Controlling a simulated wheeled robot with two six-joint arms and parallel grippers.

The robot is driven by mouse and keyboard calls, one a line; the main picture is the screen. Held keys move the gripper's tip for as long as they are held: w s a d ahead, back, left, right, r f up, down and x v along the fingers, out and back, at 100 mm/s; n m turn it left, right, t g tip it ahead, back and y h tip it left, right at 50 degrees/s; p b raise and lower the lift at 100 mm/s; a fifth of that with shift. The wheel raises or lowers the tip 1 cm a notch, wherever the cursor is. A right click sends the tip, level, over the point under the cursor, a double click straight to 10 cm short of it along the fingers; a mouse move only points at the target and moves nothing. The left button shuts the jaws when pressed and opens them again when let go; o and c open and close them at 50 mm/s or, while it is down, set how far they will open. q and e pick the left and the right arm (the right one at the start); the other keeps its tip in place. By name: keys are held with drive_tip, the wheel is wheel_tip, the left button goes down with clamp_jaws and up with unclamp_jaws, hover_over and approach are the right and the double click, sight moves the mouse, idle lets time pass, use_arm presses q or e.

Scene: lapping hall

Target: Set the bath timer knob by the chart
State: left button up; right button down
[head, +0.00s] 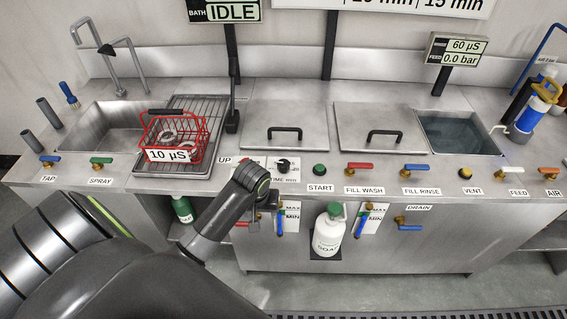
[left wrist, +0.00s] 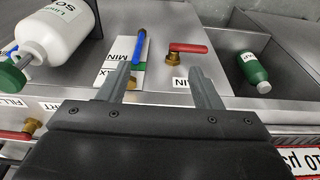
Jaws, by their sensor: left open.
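The black timer knob (head: 283,165) sits on the counter top above a white label that reads MIN, left of the green START button (head: 319,171). Its pointer setting is too small to read. The chart (head: 410,6) on the wall is cut off by the top edge; "15 min" shows. My left gripper (head: 254,222) is in front of the counter, lower than the knob and apart from it. In the left wrist view its two fingers (left wrist: 162,86) are spread and empty, facing the cabinet front. The knob does not show there. My right gripper is out of view.
A red drain handle (left wrist: 188,48), a blue gauge valve (left wrist: 139,46), a white soap bottle (head: 328,232) and a green bottle (head: 183,209) are near my left gripper. A red basket (head: 174,135) stands on the drainer. The BATH display (head: 226,11) reads IDLE.

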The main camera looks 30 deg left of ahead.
use_arm(q)
drive_tip(key=w+a+r+n+g, duration=0.1)
drive_tip(key=w+a+r+n, duration=0.1)
drive_tip(key=w+r+n, duration=0.3)
drive_tip(key=w+a+r, duration=0.1)
drive_tip(key=w+r, duration=0.1)
drive_tip(key=w, duration=0.6)
wheel_tip(320, 180, up, 9)
drive_tip(key=n+h, duration=0.1)
drive_tip(key=n, duration=0.3)
hover_over(284, 163)
drive_tip(key=shift+g, duration=0.4)
wheel_tip(284, 163, down, 17)
drive_tip(key=shift+a+f, duration=0.1)
drive_tip(key=shift+c, duration=0.2)
drive_tip(key=c, duration=1)
